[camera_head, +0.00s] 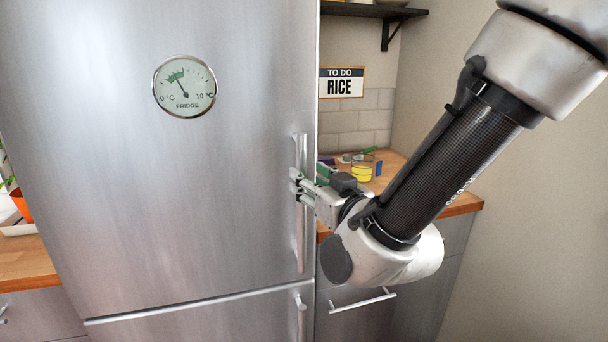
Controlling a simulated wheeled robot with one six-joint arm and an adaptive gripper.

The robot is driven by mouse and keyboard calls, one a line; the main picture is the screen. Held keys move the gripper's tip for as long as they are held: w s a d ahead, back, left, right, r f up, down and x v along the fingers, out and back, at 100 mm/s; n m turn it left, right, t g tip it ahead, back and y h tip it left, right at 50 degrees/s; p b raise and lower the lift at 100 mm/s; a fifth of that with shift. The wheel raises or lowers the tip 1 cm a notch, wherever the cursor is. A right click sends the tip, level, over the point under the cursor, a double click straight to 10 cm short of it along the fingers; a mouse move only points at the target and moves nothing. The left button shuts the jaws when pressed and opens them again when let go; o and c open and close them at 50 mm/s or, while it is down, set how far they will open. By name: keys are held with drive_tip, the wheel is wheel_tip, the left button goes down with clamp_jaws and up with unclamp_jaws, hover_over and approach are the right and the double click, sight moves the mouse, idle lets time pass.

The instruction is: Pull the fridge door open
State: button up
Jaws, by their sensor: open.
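The fridge door (190,170) is a tall brushed steel front with a round dial thermometer (184,86) near its top. It stands shut as far as I can see. Its handle (301,235) is a vertical steel bar near the door's right edge. My gripper (296,185) is open at the upper half of the handle, coming in from the right. Its fingers overlap the bar in the picture. I cannot tell whether they touch it or whether the bar is between them.
A lower steel door with its own handle (300,318) sits below. To the right are a wooden counter (455,205) with a yellow-filled glass (362,170), a drawer handle (363,300) and a wall shelf (370,10). A wooden counter (25,262) with an orange pot stands left.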

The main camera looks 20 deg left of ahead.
drive_tip(key=x, duration=0.4)
drive_tip(key=shift+s, duration=0.1)
clamp_jaws()
